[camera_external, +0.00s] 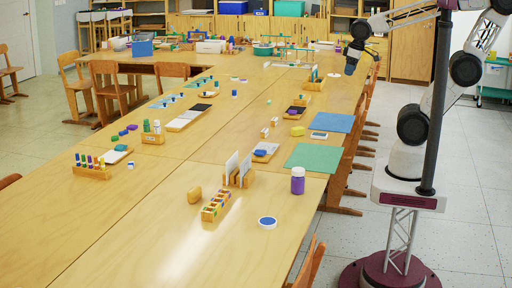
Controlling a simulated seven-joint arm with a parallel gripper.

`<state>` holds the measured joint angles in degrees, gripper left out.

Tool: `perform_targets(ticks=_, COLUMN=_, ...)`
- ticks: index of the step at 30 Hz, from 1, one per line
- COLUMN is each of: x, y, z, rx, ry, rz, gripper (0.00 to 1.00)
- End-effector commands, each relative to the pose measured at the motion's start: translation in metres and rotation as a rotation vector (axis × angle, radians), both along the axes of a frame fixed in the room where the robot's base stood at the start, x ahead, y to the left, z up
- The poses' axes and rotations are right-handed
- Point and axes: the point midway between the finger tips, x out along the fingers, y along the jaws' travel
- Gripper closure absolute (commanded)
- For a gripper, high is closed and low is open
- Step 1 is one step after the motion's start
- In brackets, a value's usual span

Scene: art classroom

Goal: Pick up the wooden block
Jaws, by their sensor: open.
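A small tan piece (194,195) that looks like a wooden block lies on the near table, left of a wooden holder. Two smaller pale wooden-looking pieces, one nearer (265,132) and one farther (275,121), sit at the middle of the table; I cannot tell which piece is the task's block. My gripper (349,68) is open, high at the right, above the far right side of the table. It is well away from all these pieces, and nothing shows between its fingers.
Near the tan piece stand a compartment box (215,206), a wooden holder with white cards (238,176), a purple jar (298,181) and a round blue-topped dish (267,222). Green (312,157) and blue (331,122) mats lie at the right. The front table area is clear.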

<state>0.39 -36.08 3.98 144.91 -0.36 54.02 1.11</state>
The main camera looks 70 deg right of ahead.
Motion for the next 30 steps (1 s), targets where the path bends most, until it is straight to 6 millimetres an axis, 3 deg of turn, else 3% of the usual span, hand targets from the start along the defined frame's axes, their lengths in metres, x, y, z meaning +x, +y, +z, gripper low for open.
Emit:
perform_targets(ticks=5, x=0.012, y=0.007, z=0.002, rx=0.030, ry=0.017, rz=-0.016, gripper=0.23)
perform_targets(ticks=11, x=0.041, y=0.024, z=0.004, rx=0.099, ry=0.060, rz=-0.054, gripper=0.23)
perform_targets(ticks=30, x=0.164, y=0.111, z=-0.004, rx=0.369, ry=0.262, rz=-0.240, gripper=0.23)
